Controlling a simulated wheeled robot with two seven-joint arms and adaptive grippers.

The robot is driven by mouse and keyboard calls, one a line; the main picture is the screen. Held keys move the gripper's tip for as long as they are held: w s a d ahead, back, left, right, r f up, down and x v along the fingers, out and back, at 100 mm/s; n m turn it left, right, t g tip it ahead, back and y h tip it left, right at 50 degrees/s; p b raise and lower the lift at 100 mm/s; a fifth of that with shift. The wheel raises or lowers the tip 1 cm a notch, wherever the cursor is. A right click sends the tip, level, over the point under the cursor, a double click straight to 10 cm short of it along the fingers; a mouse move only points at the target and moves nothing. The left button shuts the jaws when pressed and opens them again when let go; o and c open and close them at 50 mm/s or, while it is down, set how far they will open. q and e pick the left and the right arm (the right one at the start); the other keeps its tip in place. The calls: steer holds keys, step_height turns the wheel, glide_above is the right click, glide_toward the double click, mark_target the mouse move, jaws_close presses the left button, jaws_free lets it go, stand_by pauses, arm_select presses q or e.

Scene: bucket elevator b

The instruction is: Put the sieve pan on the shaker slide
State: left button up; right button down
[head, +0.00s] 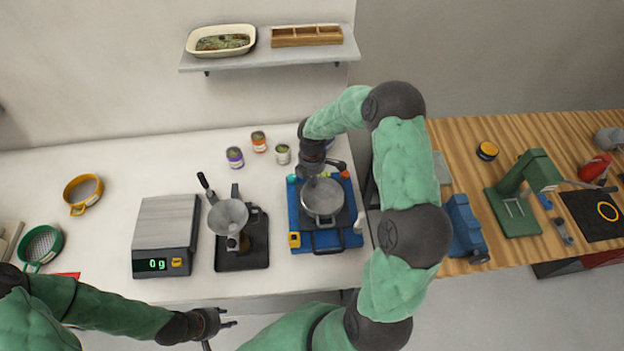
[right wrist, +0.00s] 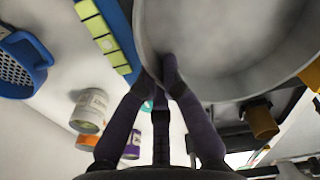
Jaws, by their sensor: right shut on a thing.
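The sieve pan (head: 322,198) is a round grey metal pan over the blue shaker (head: 297,220). The dark slide (head: 346,221) shows around its edge; I cannot tell whether the pan rests on it. My right gripper (head: 311,181) reaches down at the pan's far side. In the right wrist view its fingers (right wrist: 168,78) are shut on the rim of the pan (right wrist: 225,50), whose grey floor looks empty. My left gripper (head: 216,325) is open and empty, in front of the table's near edge.
A scale (head: 165,232) reading 0 g and a funnel stand (head: 241,255) stand left of the shaker. Several small cans (head: 283,154) stand behind it. A blue strainer (right wrist: 20,65) lies nearby. My right arm covers the table right of the shaker.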

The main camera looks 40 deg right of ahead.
steer(key=shift+f, duration=0.1)
steer(key=c, duration=1.4)
jaws_free()
step_height(320, 180, up, 12)
steer(key=shift+r, duration=0.2)
